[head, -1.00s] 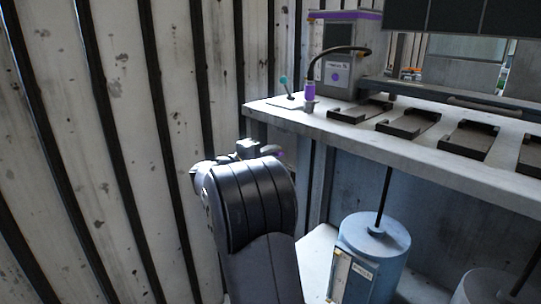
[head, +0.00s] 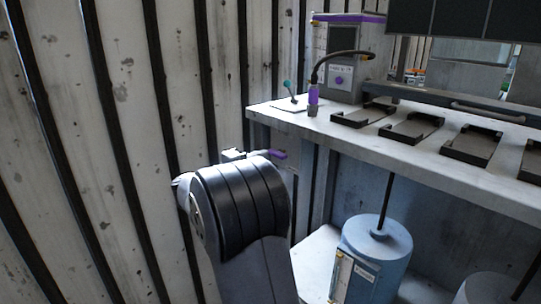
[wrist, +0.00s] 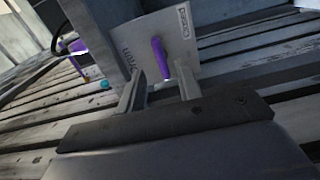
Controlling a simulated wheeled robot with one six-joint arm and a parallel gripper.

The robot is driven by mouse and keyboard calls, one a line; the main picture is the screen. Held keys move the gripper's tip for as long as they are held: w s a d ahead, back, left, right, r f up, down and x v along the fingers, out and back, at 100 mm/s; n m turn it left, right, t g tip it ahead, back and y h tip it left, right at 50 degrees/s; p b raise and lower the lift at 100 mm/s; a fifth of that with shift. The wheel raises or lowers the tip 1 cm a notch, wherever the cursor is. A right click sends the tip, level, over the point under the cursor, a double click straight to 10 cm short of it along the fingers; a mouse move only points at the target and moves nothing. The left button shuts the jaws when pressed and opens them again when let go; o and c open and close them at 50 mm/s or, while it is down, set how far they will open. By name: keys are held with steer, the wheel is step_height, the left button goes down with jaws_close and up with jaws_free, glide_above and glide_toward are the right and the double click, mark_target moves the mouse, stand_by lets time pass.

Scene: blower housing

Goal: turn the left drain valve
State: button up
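The drain valve's purple handle (wrist: 160,57) shows in the wrist view, in front of a light plate (wrist: 190,38) with printed labels. In the head view the purple handle (head: 278,154) sticks out just beyond my arm, by the side of the bench. My gripper (wrist: 162,88) is open and empty in the wrist view. Its two fingers point at the handle, which appears between the fingertips. I cannot tell how much gap is left to it. In the head view my arm hides the fingers and most of the valve.
A slatted wall (head: 130,150) stands close on the left. The bench (head: 400,155) carries several dark trays, a grey box (head: 337,65) and a small teal-topped lever (head: 289,88). A blue cylinder (head: 377,262) with a rod stands below the bench.

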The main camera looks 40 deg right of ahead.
mark_target(277, 154)
steer(key=a+p, duration=0.1)
steer(key=a, duration=0.4)
steer(key=shift+s+a, duration=0.1)
steer(key=shift+s, duration=0.1)
steer(key=d+b, duration=0.2)
steer(key=d, duration=0.9)
steer(key=shift+w, duration=0.4)
steer(key=shift+f+b, duration=0.1)
steer(key=shift+b, duration=0.3)
